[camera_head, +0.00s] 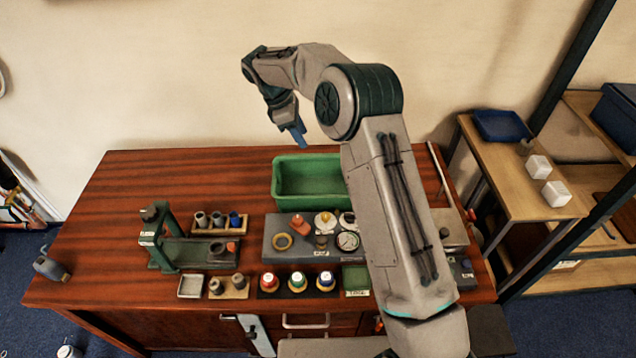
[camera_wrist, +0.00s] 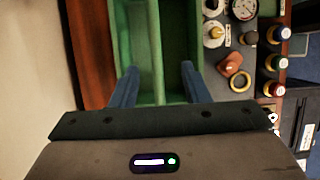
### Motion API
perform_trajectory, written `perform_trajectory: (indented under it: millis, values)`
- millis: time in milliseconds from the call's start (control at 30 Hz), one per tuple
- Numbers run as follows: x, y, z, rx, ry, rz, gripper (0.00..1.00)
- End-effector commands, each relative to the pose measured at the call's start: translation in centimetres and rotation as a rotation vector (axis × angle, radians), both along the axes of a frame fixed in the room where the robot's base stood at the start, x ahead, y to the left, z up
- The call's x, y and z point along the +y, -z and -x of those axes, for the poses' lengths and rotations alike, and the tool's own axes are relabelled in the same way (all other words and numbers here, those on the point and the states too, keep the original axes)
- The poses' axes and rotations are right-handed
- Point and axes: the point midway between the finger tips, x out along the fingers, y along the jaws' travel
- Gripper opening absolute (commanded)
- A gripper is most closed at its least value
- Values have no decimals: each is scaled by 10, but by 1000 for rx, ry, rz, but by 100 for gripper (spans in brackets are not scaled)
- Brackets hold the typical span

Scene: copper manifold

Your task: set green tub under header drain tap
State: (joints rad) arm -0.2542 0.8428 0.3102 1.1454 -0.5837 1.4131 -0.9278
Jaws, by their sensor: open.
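The green tub (camera_head: 300,203) is an open rectangular box standing upright at the back middle of the wooden bench. My arm covers its right end in the head view. My gripper (camera_head: 298,132) is above the tub's back side, pointing down, with blue fingers. In the wrist view my gripper (camera_wrist: 158,76) is open, with its fingers apart over the green tub (camera_wrist: 154,50). A lighter green strip of the tub runs between the fingers. I cannot tell whether they touch it. I cannot make out the header drain tap in either view.
A grey block (camera_head: 283,257) with a brass ring, an orange part and a gauge (camera_head: 348,241) sits in front of the tub. A dark green stand (camera_head: 160,235) is at left. Bare wood lies left of the tub.

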Motion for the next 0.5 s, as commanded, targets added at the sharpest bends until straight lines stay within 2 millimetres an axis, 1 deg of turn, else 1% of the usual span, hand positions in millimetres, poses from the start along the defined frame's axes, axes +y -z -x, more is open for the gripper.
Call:
perform_trajectory:
  millis: [33, 200, 300, 500]
  values:
    - [-6, 11, 0, 5, 2, 2, 42]
    - [-18, 39, 0, 2, 2, 1, 42]
    - [-22, 49, 0, 1, 2, 1, 42]
    - [-29, 61, -2, 1, 3, 1, 42]
